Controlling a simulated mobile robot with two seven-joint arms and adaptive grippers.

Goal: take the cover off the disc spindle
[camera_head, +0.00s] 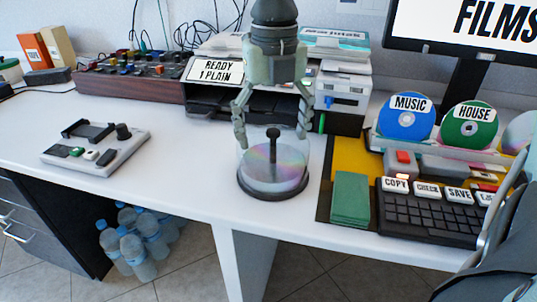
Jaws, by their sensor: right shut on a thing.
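The disc spindle (273,192) stands near the table's front edge, with a dark round base, shiny discs and a black post with a knobbed top. The clear cover (248,166) is see-through and faint around the discs and post; its upper edge is hard to make out. My right gripper (272,138) comes down from above and is shut on the cover, its fingers on either side near the top. Whether the cover is clear of the base cannot be told. My left gripper is not in view.
A printer (270,100) stands behind the spindle. A yellow mat (347,160) with green boxes (350,198) and a keyboard (430,212) is close on the right. A grey device (95,150) lies on the left. The white table (190,165) is clear between that device and the spindle.

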